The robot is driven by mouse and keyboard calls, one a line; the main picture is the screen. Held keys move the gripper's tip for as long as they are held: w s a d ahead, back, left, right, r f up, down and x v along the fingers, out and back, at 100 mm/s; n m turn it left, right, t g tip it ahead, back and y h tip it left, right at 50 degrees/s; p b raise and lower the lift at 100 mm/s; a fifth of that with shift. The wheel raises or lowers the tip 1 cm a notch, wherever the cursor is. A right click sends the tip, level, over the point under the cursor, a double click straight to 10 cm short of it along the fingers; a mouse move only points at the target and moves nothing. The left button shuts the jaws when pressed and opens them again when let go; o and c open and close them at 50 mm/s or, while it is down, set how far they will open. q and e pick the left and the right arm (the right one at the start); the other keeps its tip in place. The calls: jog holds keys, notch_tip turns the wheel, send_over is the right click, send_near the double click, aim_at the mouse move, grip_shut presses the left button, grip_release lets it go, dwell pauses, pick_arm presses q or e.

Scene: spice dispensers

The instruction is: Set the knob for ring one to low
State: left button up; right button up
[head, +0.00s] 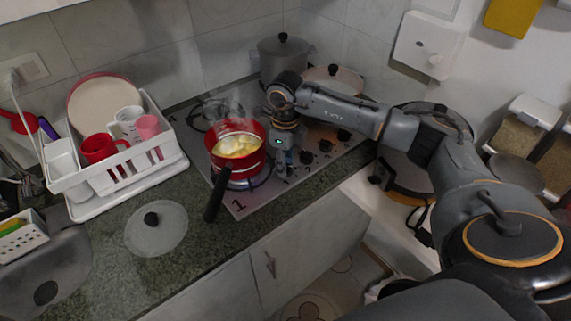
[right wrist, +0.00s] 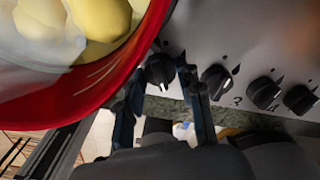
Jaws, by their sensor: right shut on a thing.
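The cooktop (head: 222,107) has a row of black knobs along its front right edge. A red pot (head: 226,160) with yellow pieces and steam stands on the front ring, near the printed 1. My right gripper (head: 283,168) is just right of this pot and points down at the knob row. In the right wrist view its fingers (right wrist: 160,85) are on either side of the leftmost knob (right wrist: 160,69), shut on it. In the head view that knob is hidden by the gripper. The knob's pointer setting cannot be read. My left gripper is not in view.
Other knobs (head: 325,146) sit right of the gripper. A grey pot (head: 284,60) and a lidded pan (head: 333,78) stand behind. A glass lid (head: 157,228) and dish rack (head: 125,176) are left.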

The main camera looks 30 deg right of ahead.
jog(key=o, duration=1.2)
notch_tip(320, 180, up, 12)
dwell(0.4)
